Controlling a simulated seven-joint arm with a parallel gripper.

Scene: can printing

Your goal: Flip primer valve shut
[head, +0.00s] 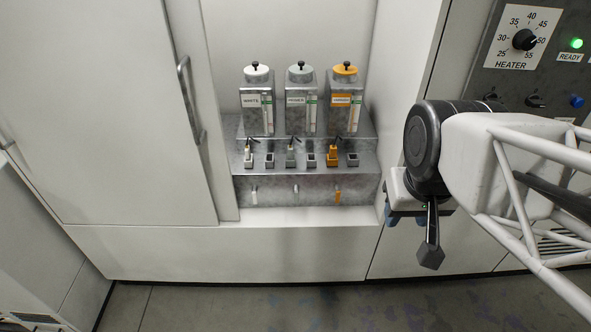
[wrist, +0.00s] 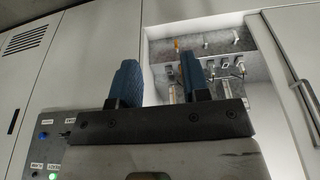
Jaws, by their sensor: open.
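The primer valve (head: 290,157) is the grey middle one on the grey metal dispenser ledge, below the middle tank (head: 300,102), whose label is hard to read. A small dark lever shows on it; its exact position is too small to tell. My gripper (head: 404,216) is right of the alcove in the head view, well apart from the valve, mostly hidden by my wrist. In the wrist view my gripper (wrist: 158,80) shows two blue fingers, apart and empty. The valve row is beyond the fingers there, partly covered by the right finger.
The white valve (head: 248,158) and the orange varnish valve (head: 333,154) stand on either side of the primer valve. A cabinet door with a handle (head: 190,100) is left of the alcove. A control panel with a heater knob (head: 525,39) is at right. Space before the alcove is clear.

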